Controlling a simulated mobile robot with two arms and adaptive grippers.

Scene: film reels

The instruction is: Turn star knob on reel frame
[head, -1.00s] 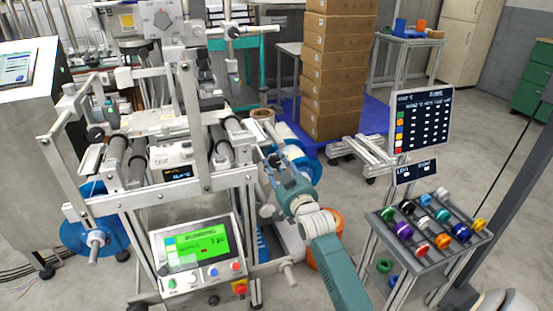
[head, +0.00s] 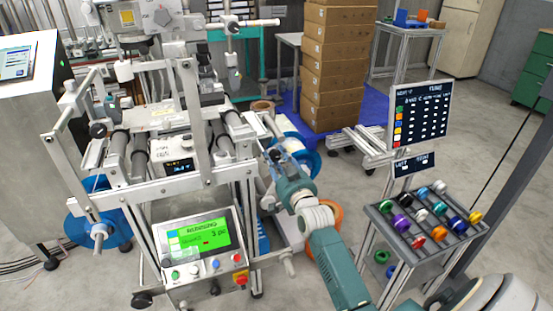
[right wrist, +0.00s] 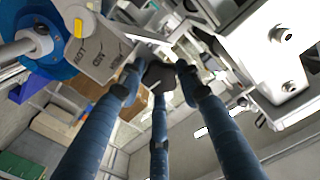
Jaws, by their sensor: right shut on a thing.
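The reel frame (head: 197,130) is a metal stand with rollers, left of centre in the head view. My right gripper (head: 270,152) reaches its right side, beside a blue reel (head: 306,158). In the right wrist view, the three blue fingers of this gripper (right wrist: 159,74) close around a dark knob (right wrist: 160,75). The fingers hide part of the knob, so its star shape is hard to make out. A lettered metal plate (right wrist: 100,58) sits just left of it. My left gripper is not in view.
A control panel (head: 201,246) with a green screen is on the frame's front. A rack (head: 383,217) of coloured spools stands to the right, under a dark board (head: 420,113). Stacked cartons (head: 333,70) stand behind. Another blue reel (head: 78,212) is at lower left.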

